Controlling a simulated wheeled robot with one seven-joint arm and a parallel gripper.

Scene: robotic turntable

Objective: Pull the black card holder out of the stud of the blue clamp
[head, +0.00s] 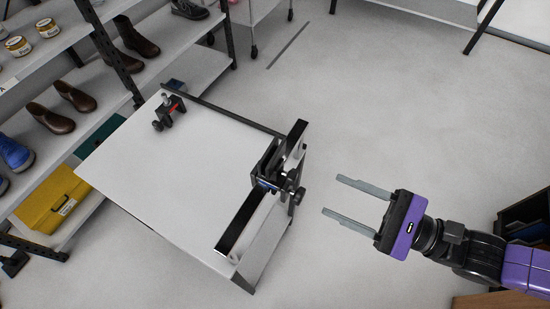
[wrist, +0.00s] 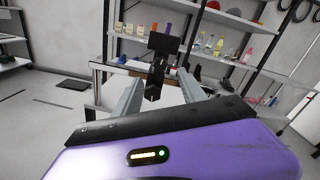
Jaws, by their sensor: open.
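The black card holder (head: 264,160) looks like a dark upright panel at the table's right edge in the head view. In the wrist view the card holder (wrist: 164,43) is a dark rectangle just above the clamp. The clamp (head: 290,187) is mostly black with a little blue low down, fixed to the table edge; in the wrist view the clamp (wrist: 154,84) sits between my fingers' lines. The stud joint is too small to make out. My gripper (head: 332,196) is open and empty, off the table's right side, fingers pointing at the clamp and apart from it.
The white table (head: 175,175) has a dark rail along its right edge. A second clamp (head: 168,112) with a red part stands at its far corner. Shelves with shoes, jars and a yellow box (head: 52,200) line the left. Floor between table and gripper is clear.

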